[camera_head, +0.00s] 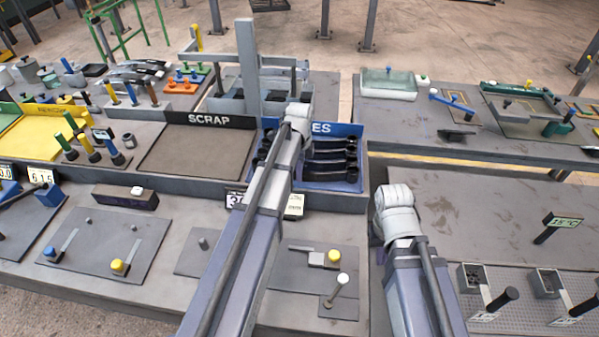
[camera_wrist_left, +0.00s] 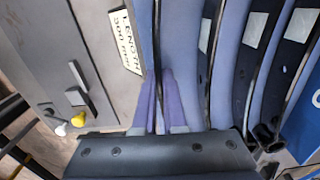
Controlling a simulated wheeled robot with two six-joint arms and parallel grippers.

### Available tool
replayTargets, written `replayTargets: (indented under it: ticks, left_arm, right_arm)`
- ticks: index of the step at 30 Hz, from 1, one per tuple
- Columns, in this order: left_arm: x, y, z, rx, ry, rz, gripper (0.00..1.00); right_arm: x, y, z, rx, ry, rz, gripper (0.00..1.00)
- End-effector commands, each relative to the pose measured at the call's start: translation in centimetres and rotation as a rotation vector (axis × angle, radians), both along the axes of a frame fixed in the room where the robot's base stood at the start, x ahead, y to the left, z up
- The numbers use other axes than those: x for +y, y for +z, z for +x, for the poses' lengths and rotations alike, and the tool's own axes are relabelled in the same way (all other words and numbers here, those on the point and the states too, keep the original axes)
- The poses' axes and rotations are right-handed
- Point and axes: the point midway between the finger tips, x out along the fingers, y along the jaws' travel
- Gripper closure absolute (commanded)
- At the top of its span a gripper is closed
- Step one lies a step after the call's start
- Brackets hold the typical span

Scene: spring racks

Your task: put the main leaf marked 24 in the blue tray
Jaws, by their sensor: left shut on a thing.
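My left gripper (camera_wrist_left: 158,78) is shut on a thin dark strip, a leaf (camera_wrist_left: 156,30), seen edge-on in the left wrist view. I cannot read any marking on it. Around it is the blue tray (camera_wrist_left: 235,45), where several dark curved leaves (camera_wrist_left: 250,45) with pale labels stand side by side. In the head view the blue tray (camera_head: 350,130) is right of the scrap tray, with dark leaves (camera_head: 330,168) in it; its sign is partly hidden by my left arm. My left gripper is hidden there. My right arm shows, but its gripper does not.
A length sign (camera_wrist_left: 126,42) stands at the tray's near edge. The scrap tray (camera_head: 195,150) looks empty. Yellow and white knobs (camera_head: 334,257) stand on the bench in front. A grey upright frame (camera_head: 247,65) rises behind the trays. Another bench with handled fixtures (camera_head: 487,300) is at right.

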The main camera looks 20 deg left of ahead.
Motion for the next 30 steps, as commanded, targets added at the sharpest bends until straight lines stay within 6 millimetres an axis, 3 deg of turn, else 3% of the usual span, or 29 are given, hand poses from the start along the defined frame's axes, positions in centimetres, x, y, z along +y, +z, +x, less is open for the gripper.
replayTargets:
  ticks: [1, 14, 15, 23, 30]
  left_arm:
    - [0.00, -0.74, 0.00, 0.000, 0.000, 0.000, 1.00]
    - [0.00, -0.94, 0.00, 0.000, 0.000, 0.000, 1.00]
    - [0.00, -0.99, 0.00, 0.000, 0.000, 0.000, 0.90]
    - [0.00, -0.89, 0.00, 0.000, 0.000, 0.000, 0.61]
    - [0.00, -0.86, 0.00, 0.000, 0.000, 0.000, 0.61]
  right_arm:
    - [0.00, -0.73, 0.00, 0.000, 0.000, 0.000, 1.00]
    - [0.00, -0.95, 0.00, 0.000, -0.001, 0.000, 1.00]
    - [0.00, -0.99, 0.00, 0.000, -0.001, 0.000, 1.00]
    - [0.00, -0.89, 0.00, 0.000, -0.001, 0.000, 1.00]
    - [0.00, -0.87, 0.00, 0.000, -0.001, 0.000, 1.00]
